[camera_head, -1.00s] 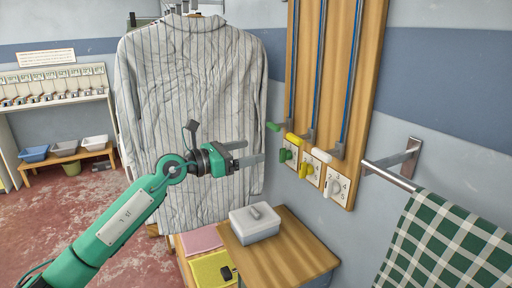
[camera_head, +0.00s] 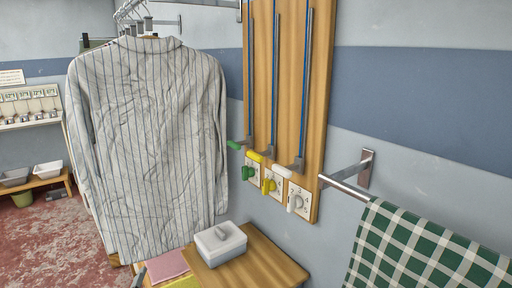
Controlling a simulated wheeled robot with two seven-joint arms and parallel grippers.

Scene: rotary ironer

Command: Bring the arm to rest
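My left arm is almost wholly out of the picture. A small grey sliver (camera_head: 138,278) at the bottom edge, left of the pink cloth, looks like a tip of my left gripper; too little shows to tell whether it is open or shut. My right gripper is not in view.
A striped shirt (camera_head: 150,150) hangs from a rail at the left. A wooden board (camera_head: 262,100) with green, yellow and white levers and knobs is on the wall. A lidded box (camera_head: 221,246) stands on a small table (camera_head: 262,262), beside a pink cloth (camera_head: 166,265). A checked towel (camera_head: 425,250) hangs at right.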

